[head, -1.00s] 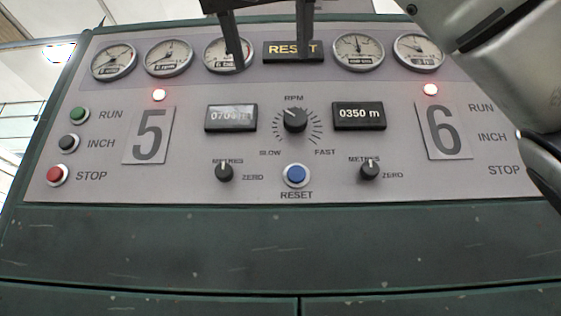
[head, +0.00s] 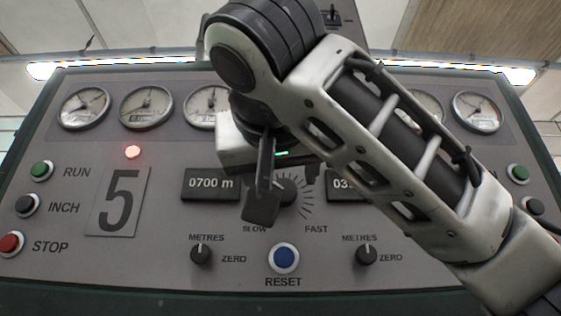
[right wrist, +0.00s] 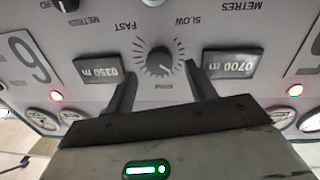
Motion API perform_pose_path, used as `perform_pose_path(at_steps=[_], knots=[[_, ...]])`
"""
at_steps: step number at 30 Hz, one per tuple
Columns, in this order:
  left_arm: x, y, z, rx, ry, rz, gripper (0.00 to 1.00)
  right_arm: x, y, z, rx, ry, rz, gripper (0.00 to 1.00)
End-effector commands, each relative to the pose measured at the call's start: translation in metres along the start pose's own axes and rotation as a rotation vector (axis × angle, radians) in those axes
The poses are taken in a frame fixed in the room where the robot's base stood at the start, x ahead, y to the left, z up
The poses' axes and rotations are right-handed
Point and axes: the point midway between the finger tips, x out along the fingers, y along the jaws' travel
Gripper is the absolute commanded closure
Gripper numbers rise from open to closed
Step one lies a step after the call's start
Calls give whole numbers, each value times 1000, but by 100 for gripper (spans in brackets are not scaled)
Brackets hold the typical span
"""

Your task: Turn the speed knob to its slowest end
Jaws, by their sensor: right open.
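The speed knob (head: 287,190) is a round black dial under the RPM scale, between the SLOW and FAST labels. In the head view my right gripper (head: 266,196) partly covers it. In the right wrist view, which shows the panel upside down, the knob (right wrist: 160,61) lies just beyond and between the two open fingertips of my right gripper (right wrist: 160,82). I cannot tell whether either finger touches it. Its pale pointer mark looks turned to the lower right there, which is the upper left on the panel. My left gripper is out of view.
Below the knob are a blue RESET button (head: 283,258) and two small METRES knobs, left (head: 201,254) and right (head: 366,253). A 0700 m counter (head: 210,184) is at left. My right arm hides the panel's right part, including most of the right counter.

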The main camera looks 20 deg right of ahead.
Motion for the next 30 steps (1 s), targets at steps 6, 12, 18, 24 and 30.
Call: perform_pose_path(at_steps=[6, 12, 18, 24, 30], knots=[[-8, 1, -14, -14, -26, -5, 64, 22, 1, -4, 0, -1, -1, 45], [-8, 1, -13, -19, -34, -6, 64, 28, 0, -1, 0, 0, -1, 45], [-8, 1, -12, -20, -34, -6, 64, 28, 0, 0, 1, 1, 0, 45], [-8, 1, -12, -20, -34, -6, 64, 28, 0, 0, 1, 1, 0, 89], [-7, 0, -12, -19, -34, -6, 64, 28, 0, 0, -3, 1, 0, 89]])
